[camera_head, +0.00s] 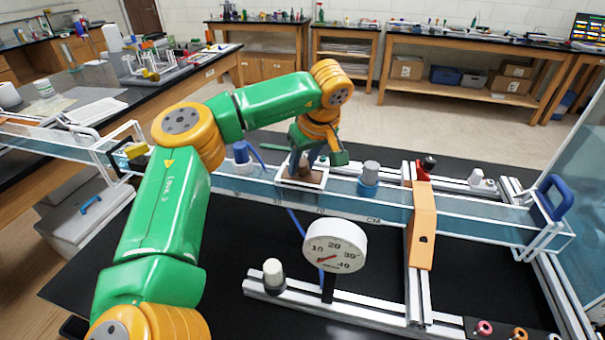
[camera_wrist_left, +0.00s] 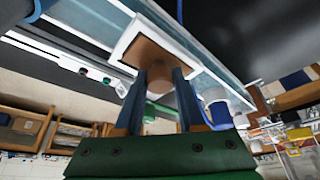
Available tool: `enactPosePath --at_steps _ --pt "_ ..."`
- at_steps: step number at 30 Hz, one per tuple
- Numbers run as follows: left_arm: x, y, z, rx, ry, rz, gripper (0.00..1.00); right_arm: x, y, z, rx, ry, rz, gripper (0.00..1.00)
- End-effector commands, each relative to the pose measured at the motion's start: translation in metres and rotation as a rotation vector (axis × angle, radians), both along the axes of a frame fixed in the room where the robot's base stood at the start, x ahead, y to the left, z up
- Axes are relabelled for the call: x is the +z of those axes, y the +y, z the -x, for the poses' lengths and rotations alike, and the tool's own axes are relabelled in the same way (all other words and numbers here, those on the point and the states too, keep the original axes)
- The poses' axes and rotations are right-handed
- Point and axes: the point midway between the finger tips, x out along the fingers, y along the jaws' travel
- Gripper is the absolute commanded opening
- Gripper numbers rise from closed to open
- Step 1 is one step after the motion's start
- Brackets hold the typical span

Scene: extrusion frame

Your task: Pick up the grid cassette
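What looks like the grid cassette, a small white-rimmed plate with a brown block (camera_head: 312,174), lies on the long blue-tinted clear channel in the head view. My left gripper (camera_head: 320,157) reaches down over it from above. In the left wrist view the brown block (camera_wrist_left: 150,52) stands between the two dark blue fingers of my left gripper (camera_wrist_left: 160,76), one on each side. The fingers are apart and close to the block; whether they press on it I cannot tell. The cassette still appears to rest on the channel. My right gripper is not in view.
The clear channel (camera_head: 385,207) runs across the black bench. A grey-and-blue cylinder (camera_head: 369,178) stands right of the block. A round dial gauge (camera_head: 335,246), an orange upright block (camera_head: 422,226) and a white-topped post (camera_head: 273,272) stand in front. A blue handle (camera_head: 555,197) is at the right end.

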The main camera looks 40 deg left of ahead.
Motion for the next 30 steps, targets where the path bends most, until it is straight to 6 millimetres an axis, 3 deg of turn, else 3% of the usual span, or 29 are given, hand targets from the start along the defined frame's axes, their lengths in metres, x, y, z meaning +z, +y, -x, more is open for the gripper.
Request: enactPosePath --at_steps 1,3,30 --pt "0.0000 0.0000 0.0000 0.000 0.000 0.000 0.16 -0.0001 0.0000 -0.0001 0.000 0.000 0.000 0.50" --pt "0.0002 -0.0001 -0.0001 0.000 0.000 0.000 0.00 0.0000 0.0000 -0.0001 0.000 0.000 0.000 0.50" --pt "0.0009 -0.0002 -0.0001 0.000 -0.001 0.000 0.00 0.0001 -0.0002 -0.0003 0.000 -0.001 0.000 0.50"
